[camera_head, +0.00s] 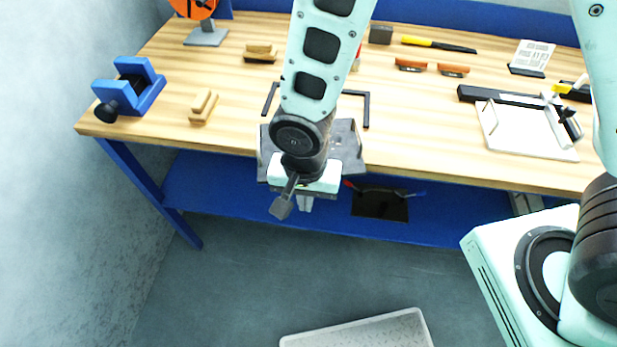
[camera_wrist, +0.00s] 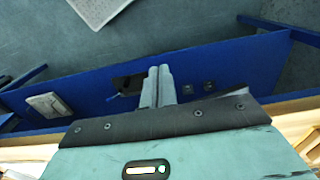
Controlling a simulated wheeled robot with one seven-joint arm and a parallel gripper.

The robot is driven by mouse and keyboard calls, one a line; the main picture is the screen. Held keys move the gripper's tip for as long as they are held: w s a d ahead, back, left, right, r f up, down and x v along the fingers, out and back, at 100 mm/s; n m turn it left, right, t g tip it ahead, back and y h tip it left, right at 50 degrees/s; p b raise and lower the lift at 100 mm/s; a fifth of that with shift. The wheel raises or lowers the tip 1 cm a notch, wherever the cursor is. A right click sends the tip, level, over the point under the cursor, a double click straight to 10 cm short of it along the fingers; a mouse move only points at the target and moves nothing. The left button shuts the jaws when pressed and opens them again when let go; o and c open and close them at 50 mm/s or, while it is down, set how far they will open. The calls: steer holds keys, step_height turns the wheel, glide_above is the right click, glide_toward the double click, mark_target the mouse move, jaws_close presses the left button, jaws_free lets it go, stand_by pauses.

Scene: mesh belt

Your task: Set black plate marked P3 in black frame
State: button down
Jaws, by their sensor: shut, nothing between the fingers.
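A thin black frame (camera_head: 366,110) lies on the wooden bench; its left and right sides show on either side of my arm, which hides its middle. My gripper (camera_head: 305,203) points down in front of the bench's near edge, apart from the frame. Its fingers are together and empty; they also show in the wrist view (camera_wrist: 158,75), above the blue lower shelf. I cannot make out a plate marked P3. A flat dark thing (camera_head: 380,205) is on the lower shelf, with no readable mark; it seems to show in the wrist view too (camera_wrist: 126,84).
The blue vise (camera_head: 143,98) and wooden blocks (camera_head: 203,106) are on the bench's left. A white board (camera_head: 525,130) with a dark bar is on the right. A pale speckled tray (camera_head: 360,333) is on the floor, with bare floor around it.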

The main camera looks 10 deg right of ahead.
steer(key=shift+w+d+r+p, duration=0.1)
steer(key=shift+w+d+p, duration=0.25)
steer(key=shift+w, duration=0.6)
steer(key=shift+w+d+r+p, duration=0.1)
steer(key=shift+w+d+p, duration=0.2)
steer(key=shift+w, duration=0.6)
steer(key=shift+w+d, duration=0.25)
steer(key=shift+w, duration=0.4)
steer(key=shift+w+d, duration=0.2)
steer(key=shift+w, duration=0.4)
steer(key=shift+w+d, duration=0.25)
steer(key=shift+w, duration=0.4)
